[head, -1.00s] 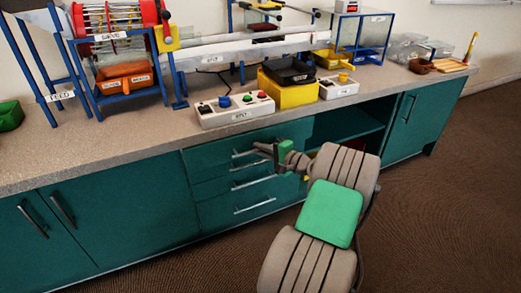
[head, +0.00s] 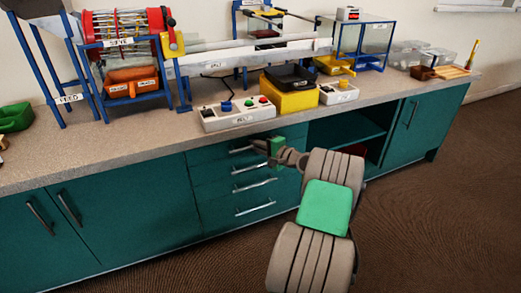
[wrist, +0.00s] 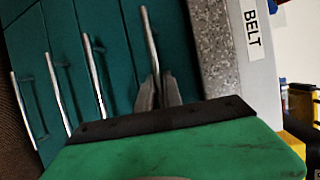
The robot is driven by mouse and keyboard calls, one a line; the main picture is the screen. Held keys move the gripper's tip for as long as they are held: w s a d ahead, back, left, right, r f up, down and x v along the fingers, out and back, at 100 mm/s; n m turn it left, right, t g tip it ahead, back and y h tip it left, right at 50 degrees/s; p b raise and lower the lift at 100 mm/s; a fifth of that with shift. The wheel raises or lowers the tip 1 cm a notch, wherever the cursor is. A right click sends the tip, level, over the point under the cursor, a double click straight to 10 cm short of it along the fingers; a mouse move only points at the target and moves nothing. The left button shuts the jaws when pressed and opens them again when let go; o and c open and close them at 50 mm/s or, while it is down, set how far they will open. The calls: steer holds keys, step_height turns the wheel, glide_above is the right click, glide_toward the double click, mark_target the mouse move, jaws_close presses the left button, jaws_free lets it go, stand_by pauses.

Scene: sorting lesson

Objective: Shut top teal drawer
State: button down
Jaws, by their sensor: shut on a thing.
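The teal drawer stack sits under the counter in the head view. Its top drawer (head: 214,156) looks flush or nearly flush with the fronts below; a small gap cannot be ruled out. The top drawer's bar handle (head: 240,150) also shows in the wrist view (wrist: 149,40), running up from between my fingers. My gripper (head: 262,145) is at the right part of this handle, and in the wrist view (wrist: 156,94) its grey fingers are closed around the bar. The fingertips are partly hidden in the head view.
Lower drawer handles (head: 254,186) stick out below. An open shelf bay (head: 345,140) is right of the drawers. The brown floor in front is clear.

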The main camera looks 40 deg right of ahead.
steer(key=c, duration=1.8)
jaws_free()
steer(key=shift+w+r, duration=0.15)
steer(key=shift+o, duration=0.2)
steer(key=a+p+v, duration=0.1)
steer(key=p+v, duration=0.1)
steer(key=v, duration=0.5)
steer(key=shift+s+d, duration=0.5)
